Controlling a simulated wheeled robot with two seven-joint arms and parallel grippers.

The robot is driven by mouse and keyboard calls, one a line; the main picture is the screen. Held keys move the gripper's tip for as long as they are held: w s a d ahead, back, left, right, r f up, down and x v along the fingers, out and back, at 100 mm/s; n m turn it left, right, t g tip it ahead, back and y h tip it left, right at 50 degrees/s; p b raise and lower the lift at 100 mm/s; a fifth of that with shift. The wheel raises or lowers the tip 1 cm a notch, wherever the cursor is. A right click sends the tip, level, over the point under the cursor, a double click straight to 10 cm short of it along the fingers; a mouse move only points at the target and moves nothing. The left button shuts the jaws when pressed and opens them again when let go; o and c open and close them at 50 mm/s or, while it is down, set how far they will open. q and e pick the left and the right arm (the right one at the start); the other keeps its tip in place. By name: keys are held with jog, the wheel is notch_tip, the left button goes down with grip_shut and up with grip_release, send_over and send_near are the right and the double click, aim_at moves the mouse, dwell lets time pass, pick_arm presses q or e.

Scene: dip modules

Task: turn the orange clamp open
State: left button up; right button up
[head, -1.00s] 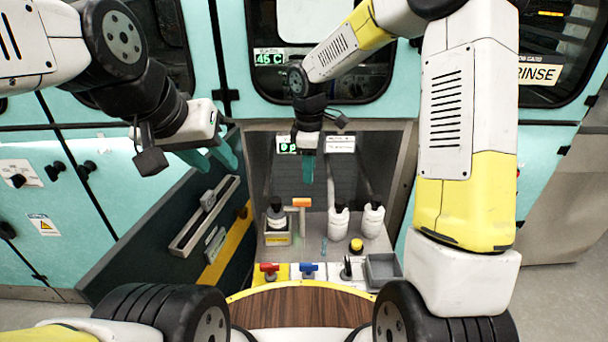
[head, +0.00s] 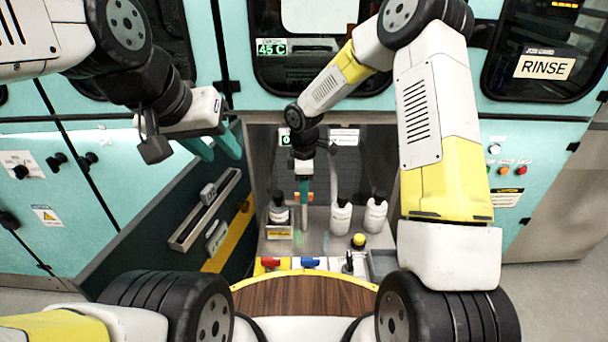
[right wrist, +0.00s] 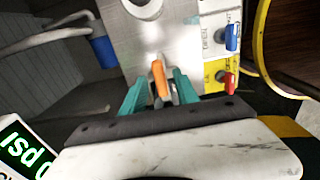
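The orange clamp (right wrist: 159,78) is a small orange handle standing in the recess. In the right wrist view it shows between the two teal fingers of my right gripper (right wrist: 158,92), with a gap on each side. My right gripper is open around it. In the head view the right gripper (head: 303,180) is in front of the clamp (head: 311,197) and hides part of it. My left gripper (head: 218,148) is open and empty, up to the left of the recess, beside the lowered dark door panel.
Two white bottles (head: 341,218) stand right of the clamp, and a dark-capped bottle (head: 278,210) in a holder stands left. Red (right wrist: 228,83) and blue (right wrist: 232,37) handles line the front edge. The recess walls are close on both sides.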

jog(key=shift+c, duration=0.3)
grip_shut()
jog(key=shift+m, duration=0.4)
jog(key=m, duration=0.3)
jog(key=shift+r+m, duration=0.1)
jog(key=shift+m, duration=0.2)
jog(key=m, duration=0.4)
jog(key=shift+m, duration=0.3)
jog(key=m, duration=0.4)
jog(key=shift+m, duration=0.3)
jog(key=m, duration=0.4)
jog(key=shift+m, duration=0.3)
jog(key=shift+o, duration=0.3)
grip_release()
